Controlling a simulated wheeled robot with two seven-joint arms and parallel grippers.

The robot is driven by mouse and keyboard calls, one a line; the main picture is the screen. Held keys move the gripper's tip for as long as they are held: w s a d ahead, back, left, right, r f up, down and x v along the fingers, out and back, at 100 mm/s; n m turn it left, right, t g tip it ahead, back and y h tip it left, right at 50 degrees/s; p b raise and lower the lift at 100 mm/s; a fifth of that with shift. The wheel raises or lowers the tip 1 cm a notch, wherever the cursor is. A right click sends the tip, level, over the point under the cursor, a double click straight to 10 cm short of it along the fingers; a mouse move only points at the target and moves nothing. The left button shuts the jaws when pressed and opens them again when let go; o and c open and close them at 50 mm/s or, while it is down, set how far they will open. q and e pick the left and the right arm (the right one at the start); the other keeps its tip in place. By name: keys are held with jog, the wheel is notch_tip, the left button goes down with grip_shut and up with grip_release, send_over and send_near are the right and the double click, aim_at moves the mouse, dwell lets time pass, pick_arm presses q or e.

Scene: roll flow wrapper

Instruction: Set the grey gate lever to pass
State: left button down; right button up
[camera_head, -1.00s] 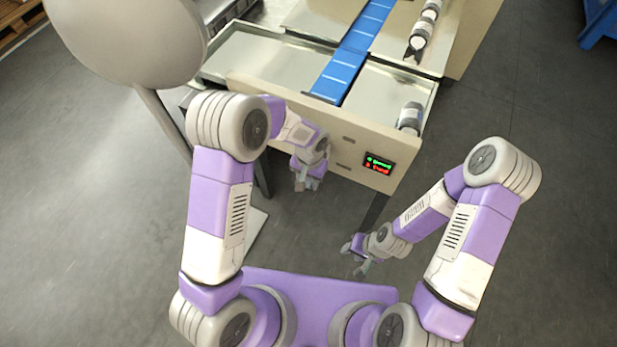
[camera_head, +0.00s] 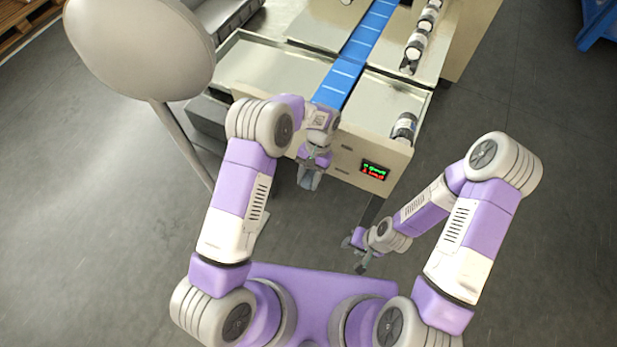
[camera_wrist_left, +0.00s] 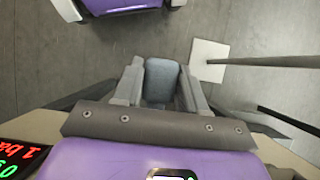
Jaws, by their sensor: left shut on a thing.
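The grey gate lever's blue-grey grip (camera_wrist_left: 162,80) shows between the two fingers of my left gripper (camera_wrist_left: 160,92) in the left wrist view. The fingers are shut on it from both sides. In the head view my left gripper (camera_head: 309,180) hangs low at the front face of the machine (camera_head: 345,152), left of the display. The rest of the lever is hidden there by my gripper and wrist. My right gripper (camera_head: 361,265) is away from the machine, low and to the right; its fingers are too small to judge.
A lit display (camera_head: 374,170) with green and red text is on the machine front. A blue belt (camera_head: 340,80) runs between metal trays. A dark-and-white roll (camera_head: 404,128) lies at the right tray's corner. A large grey disc (camera_head: 140,48) on a pole stands left. Floor in front is clear.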

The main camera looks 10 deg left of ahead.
pick_arm(q)
jog(key=c, duration=0.7)
grip_release()
notch_tip(320, 180, up, 10)
jog(key=shift+p, duration=1.25)
